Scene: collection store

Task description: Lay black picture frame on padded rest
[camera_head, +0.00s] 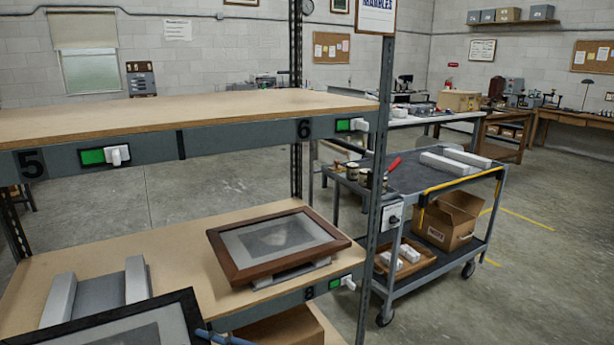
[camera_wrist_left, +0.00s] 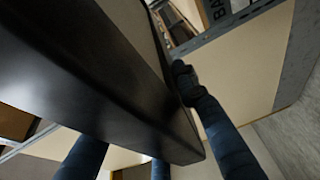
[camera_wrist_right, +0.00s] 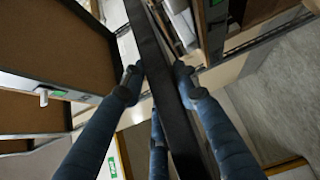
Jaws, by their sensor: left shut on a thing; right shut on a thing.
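The black picture frame (camera_head: 125,322) is at the bottom left of the head view, its lower part cut off. It holds a grey print and is in front of the shelf. My right gripper (camera_wrist_right: 160,78) is shut on the black frame's edge (camera_wrist_right: 165,60); a blue finger of it shows beside the frame's right corner in the head view. My left gripper (camera_wrist_left: 145,85) is shut on the frame too; the dark frame hides much of one finger. A padded rest with two light grey side blocks (camera_head: 137,279) stands empty on the lower shelf, just behind the frame.
A brown picture frame (camera_head: 272,242) lies tilted on another rest at the lower shelf's right end. The upper shelf (camera_head: 200,112) is bare above. A shelf post (camera_head: 376,190) stands at right. A cart (camera_head: 410,178) beyond carries two light blocks, jars and boxes.

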